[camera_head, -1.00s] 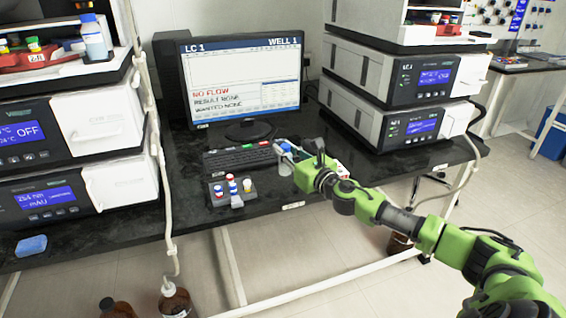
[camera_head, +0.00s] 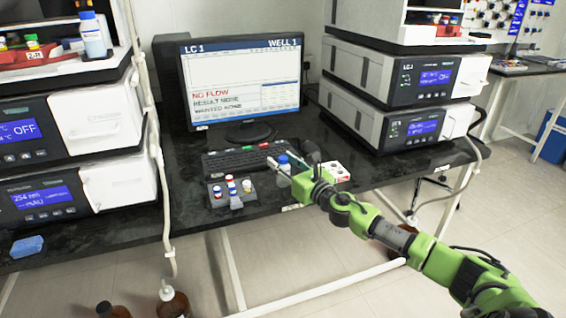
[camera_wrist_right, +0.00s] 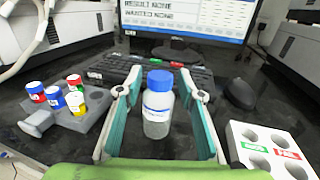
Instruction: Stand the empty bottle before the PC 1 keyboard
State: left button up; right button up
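A small clear bottle (camera_head: 283,172) with a blue cap and white label stands upright on the dark bench, in front of the right part of the PC keyboard (camera_head: 238,159). In the right wrist view the bottle (camera_wrist_right: 158,108) is between the two teal-padded fingers of my right gripper (camera_wrist_right: 160,77), with a visible gap on each side. The keyboard (camera_wrist_right: 118,69) lies just behind it. My right gripper (camera_head: 288,156) is open around the bottle. My left gripper is not in view.
A grey vial rack (camera_head: 225,196) with several coloured-cap vials stands left of the bottle. A white holder with round holes (camera_wrist_right: 272,150) is to the right, and a dark mouse (camera_wrist_right: 237,91) lies behind it. The monitor (camera_head: 243,82) stands behind the keyboard.

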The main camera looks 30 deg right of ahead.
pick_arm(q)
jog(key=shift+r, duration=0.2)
pick_arm(e)
jog(key=shift+r, duration=0.2)
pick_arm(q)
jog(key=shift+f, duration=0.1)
pick_arm(e)
jog(key=shift+s+f, duration=0.15)
jog(key=shift+s, duration=0.1)
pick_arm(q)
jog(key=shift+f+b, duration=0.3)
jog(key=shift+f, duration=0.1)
pick_arm(e)
jog(key=s, duration=0.9)
jog(key=shift+s, duration=0.3)
jog(key=shift+s+d, duration=0.1)
jog(key=shift+s, duration=0.85)
